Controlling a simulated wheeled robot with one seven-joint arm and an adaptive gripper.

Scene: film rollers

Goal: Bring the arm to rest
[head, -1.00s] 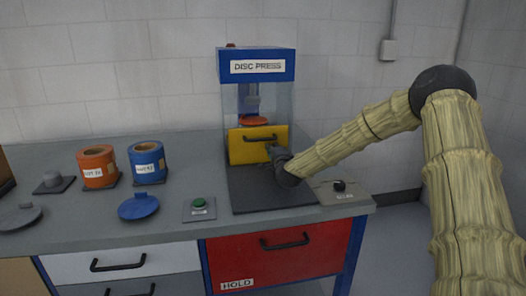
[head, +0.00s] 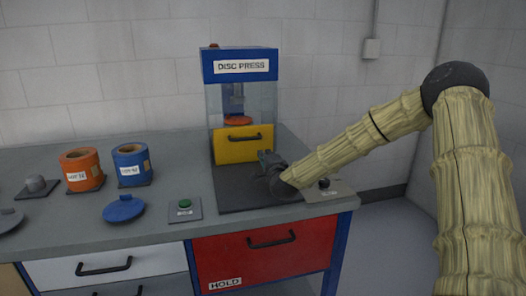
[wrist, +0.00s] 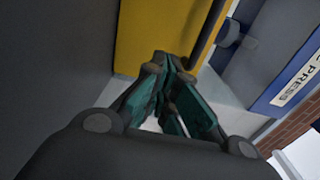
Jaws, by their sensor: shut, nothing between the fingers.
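My gripper (head: 268,160) is at the end of my bamboo-textured arm, above the dark mat in front of the disc press (head: 240,68). It is a little in front of and to the right of the press's yellow front panel (head: 229,149), apart from its black handle. In the wrist view my gripper's teal-padded fingers (wrist: 170,75) are together with nothing between them. The yellow panel also shows in the wrist view (wrist: 150,30) beyond the fingertips. An orange disc (head: 237,120) sits inside the press behind clear walls.
Orange (head: 82,168) and blue (head: 132,163) rolls stand on the left of the bench. A blue lid (head: 123,208), a green button (head: 185,204) and a black-knobbed control plate (head: 325,186) lie near the front. A red HOLD drawer (head: 262,257) is below. Open floor lies at right.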

